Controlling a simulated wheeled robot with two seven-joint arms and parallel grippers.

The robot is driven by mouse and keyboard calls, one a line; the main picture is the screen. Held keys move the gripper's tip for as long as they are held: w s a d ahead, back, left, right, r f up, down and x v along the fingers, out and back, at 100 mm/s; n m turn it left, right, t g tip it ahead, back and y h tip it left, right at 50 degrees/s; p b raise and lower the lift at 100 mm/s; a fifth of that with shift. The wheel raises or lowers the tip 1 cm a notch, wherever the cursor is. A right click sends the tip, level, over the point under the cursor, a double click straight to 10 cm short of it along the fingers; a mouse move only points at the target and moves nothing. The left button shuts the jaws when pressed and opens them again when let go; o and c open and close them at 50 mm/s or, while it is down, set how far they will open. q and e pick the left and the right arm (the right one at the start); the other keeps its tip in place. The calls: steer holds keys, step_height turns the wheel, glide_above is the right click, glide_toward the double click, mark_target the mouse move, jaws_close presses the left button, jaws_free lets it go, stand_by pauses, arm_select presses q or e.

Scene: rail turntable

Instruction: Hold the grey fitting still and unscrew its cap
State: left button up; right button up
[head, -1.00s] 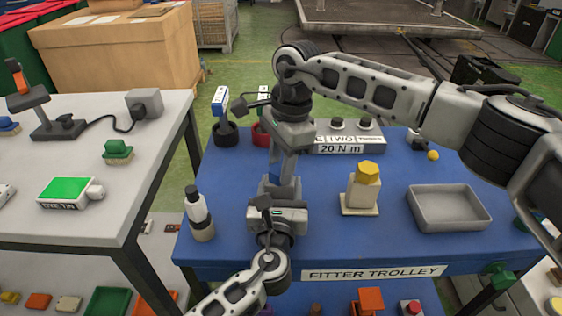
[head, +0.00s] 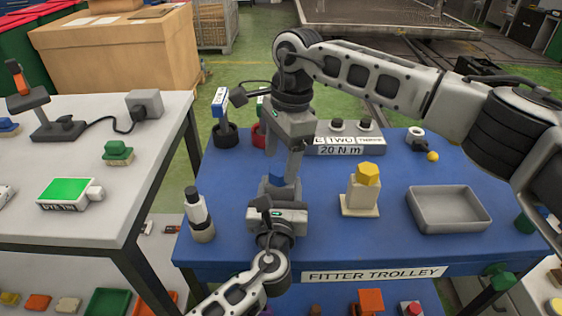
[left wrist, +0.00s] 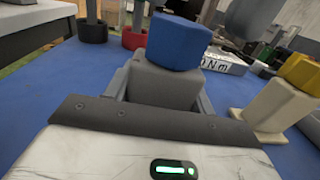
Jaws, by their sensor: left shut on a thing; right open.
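The grey fitting (left wrist: 165,86) stands upright between my left gripper's fingers. Its blue cap (left wrist: 180,42) is on top of it. In the head view the cap (head: 277,181) shows only as a small blue patch, and the fitting's body is mostly hidden. My left gripper (head: 274,192) is shut on the fitting above the blue trolley top. My right gripper (head: 284,168) is open and points down close above the cap. Part of it shows behind and to the right of the cap in the left wrist view, apart from it.
A cream block with a yellow cap (head: 367,174) stands to the right. Beyond it is a grey tray (head: 448,222). A black-and-white bottle (head: 199,213) stands at the left edge.

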steer(key=shift+r, duration=0.95)
steer(key=m, duration=0.5)
steer(key=shift+t, duration=0.4)
steer(key=m+t, duration=0.1)
steer(key=m, duration=0.5)
steer(key=shift+s, duration=0.1)
steer(key=m, duration=0.6)
steer(key=shift+a+m+t+h, duration=0.1)
steer(key=shift+m+t+h, duration=0.2)
steer(key=shift+m+h, duration=0.1)
steer(key=m+h, duration=0.1)
steer(key=m, duration=0.5)
steer(key=shift+f, duration=0.15)
